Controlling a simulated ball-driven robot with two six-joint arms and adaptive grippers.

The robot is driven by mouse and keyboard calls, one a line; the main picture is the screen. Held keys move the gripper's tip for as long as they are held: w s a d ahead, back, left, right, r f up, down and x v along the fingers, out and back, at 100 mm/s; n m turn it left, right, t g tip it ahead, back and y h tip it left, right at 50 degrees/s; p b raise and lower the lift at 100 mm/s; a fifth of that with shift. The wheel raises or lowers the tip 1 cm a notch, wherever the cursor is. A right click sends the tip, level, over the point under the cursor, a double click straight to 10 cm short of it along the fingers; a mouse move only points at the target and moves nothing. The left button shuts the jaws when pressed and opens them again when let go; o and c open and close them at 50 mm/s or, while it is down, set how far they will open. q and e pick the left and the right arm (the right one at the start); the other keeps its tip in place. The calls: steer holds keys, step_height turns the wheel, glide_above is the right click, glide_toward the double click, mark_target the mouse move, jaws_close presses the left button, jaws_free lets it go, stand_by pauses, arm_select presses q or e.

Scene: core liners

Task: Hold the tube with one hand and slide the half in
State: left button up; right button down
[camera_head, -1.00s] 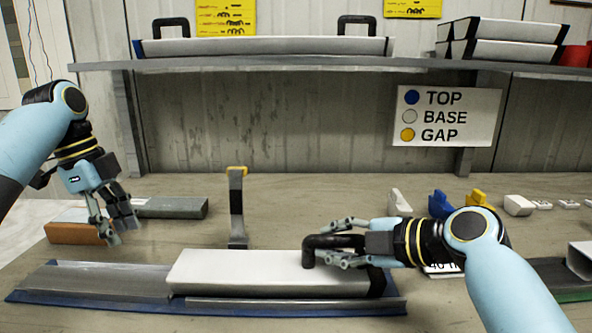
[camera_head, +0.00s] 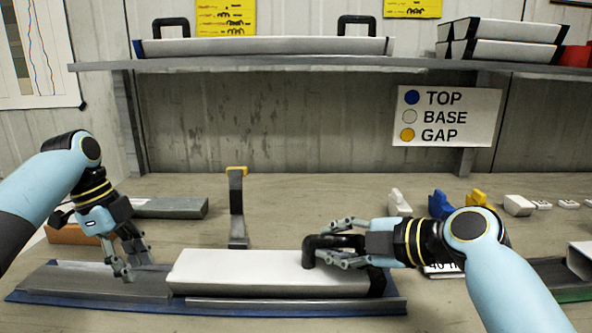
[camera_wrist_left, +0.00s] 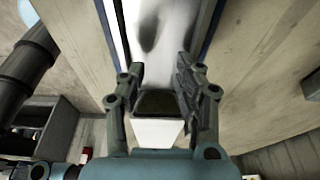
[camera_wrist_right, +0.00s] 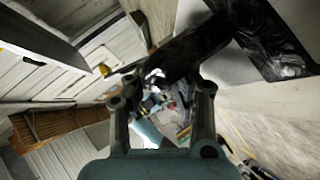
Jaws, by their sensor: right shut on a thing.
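The white tube (camera_head: 265,268) lies lengthwise on the grey channel (camera_head: 85,281), which has a blue edge. A black handle (camera_head: 312,250) stands on the tube's right part. My right gripper (camera_head: 330,245) is shut on this handle; the dark handle also shows between its fingers in the right wrist view (camera_wrist_right: 180,60). My left gripper (camera_head: 128,272) is open and empty, just above the channel left of the tube's end. In the left wrist view its fingers (camera_wrist_left: 157,85) are apart, with a white, dark-mouthed end (camera_wrist_left: 160,130) beyond them. I cannot tell a separate half from the channel.
An upright post with a yellow top (camera_head: 237,205) stands behind the tube. Grey and orange blocks (camera_head: 170,207) lie behind my left gripper. Small white, blue and yellow pieces (camera_head: 440,205) stand at the back right. A shelf (camera_head: 300,63) spans above. A sign (camera_head: 447,116) hangs behind.

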steer(key=shift+r, duration=0.15)
arm_select(q)
steer(key=shift+x, duration=0.95)
steer(key=shift+f, duration=0.1)
steer(key=shift+s, duration=0.1)
